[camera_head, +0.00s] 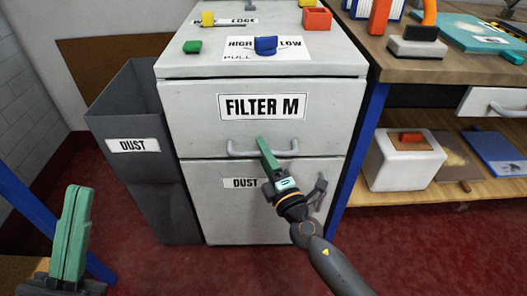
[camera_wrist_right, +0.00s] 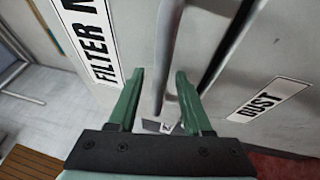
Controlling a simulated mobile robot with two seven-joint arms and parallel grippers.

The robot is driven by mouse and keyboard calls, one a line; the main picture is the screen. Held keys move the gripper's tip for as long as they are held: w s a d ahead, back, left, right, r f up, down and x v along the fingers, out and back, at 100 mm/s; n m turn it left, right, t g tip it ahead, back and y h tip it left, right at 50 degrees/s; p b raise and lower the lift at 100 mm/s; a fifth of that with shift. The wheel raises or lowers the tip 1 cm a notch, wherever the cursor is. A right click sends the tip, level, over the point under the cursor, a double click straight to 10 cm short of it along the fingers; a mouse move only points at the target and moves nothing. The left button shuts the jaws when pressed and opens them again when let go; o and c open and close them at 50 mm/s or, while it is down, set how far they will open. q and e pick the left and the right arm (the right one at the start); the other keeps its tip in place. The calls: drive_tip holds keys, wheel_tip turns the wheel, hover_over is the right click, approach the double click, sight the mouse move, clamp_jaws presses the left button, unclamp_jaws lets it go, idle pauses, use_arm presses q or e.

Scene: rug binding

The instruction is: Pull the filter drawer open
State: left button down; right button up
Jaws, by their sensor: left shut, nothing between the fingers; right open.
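The filter drawer (camera_head: 190,120) is the upper front of the grey cabinet, labelled FILTER M, and looks shut flush. Its pale bar handle (camera_head: 240,153) runs across the lower part of the drawer front. My right gripper (camera_head: 262,142) is at the middle of this handle, covering part of it. In the right wrist view my right gripper (camera_wrist_right: 158,76) is open, and the handle (camera_wrist_right: 168,50) shows between its two green fingers, with gaps on both sides. My left gripper (camera_head: 77,192) is shut and empty at the lower left, away from the cabinet.
A grey dust bin (camera_head: 115,105) stands against the cabinet's left side. Below the drawer is a dust door (camera_head: 220,215) with a handle at right. Small coloured knobs sit on the cabinet top. A wooden workbench (camera_head: 400,65) with a shelf stands at right. Red floor lies in front.

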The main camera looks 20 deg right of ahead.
clamp_jaws()
idle(0.4)
idle(1.0)
